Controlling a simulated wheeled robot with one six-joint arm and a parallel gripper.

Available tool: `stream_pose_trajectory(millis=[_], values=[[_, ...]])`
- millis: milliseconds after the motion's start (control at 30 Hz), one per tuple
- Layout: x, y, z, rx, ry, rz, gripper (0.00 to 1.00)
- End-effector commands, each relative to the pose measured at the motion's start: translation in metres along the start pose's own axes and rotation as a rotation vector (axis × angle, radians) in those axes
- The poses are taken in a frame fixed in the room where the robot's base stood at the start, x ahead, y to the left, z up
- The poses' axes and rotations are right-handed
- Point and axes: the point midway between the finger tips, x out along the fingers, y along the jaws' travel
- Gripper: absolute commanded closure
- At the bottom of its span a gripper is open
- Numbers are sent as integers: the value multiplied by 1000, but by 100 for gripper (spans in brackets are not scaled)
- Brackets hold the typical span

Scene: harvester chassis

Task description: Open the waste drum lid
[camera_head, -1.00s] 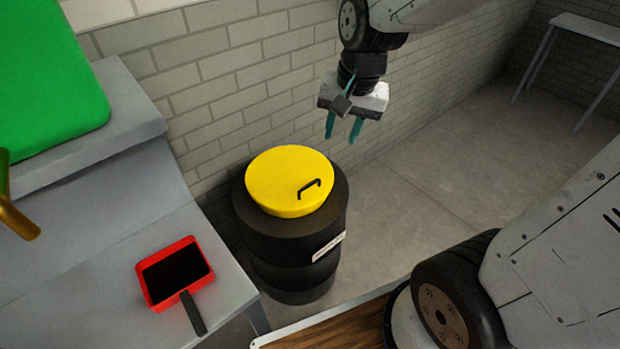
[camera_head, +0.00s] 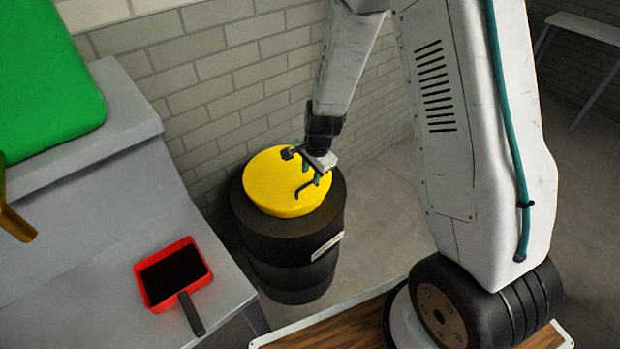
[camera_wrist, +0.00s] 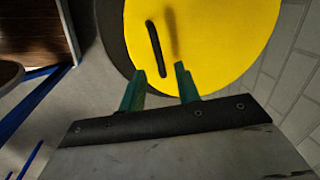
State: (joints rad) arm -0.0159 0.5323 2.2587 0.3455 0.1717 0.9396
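The waste drum (camera_head: 290,240) is black and stands upright on the floor by the brick wall. Its yellow lid (camera_head: 270,182) lies on top, with a black handle (camera_head: 307,188) near the right edge. My gripper (camera_head: 313,175) is over the right part of the lid, close to the handle. In the wrist view my two green fingers (camera_wrist: 160,85) are apart and empty, pointing at the lid (camera_wrist: 215,40). The handle (camera_wrist: 156,49) lies just beyond the fingertips, roughly in line with the gap between them. I cannot tell the exact height above it.
A grey bench (camera_head: 95,270) stands left of the drum, with a red dustpan (camera_head: 173,275) on it and a green panel (camera_head: 45,80) behind. The brick wall (camera_head: 215,90) is close behind the drum. Open floor (camera_head: 385,240) lies to the right.

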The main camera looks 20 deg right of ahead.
Motion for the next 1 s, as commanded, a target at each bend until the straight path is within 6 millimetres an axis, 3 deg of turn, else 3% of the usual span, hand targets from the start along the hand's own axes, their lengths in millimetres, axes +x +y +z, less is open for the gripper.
stream_pose_trajectory(millis=[200, 567, 600, 700, 1000], values=[[28, 1, 0, 0, -1, 2, 67], [36, 0, 0, -3, 0, 1, 67], [36, 0, 0, -3, 0, 1, 70], [36, 0, 0, -3, 0, 1, 98], [33, 0, -3, 2, 1, -1, 100]])
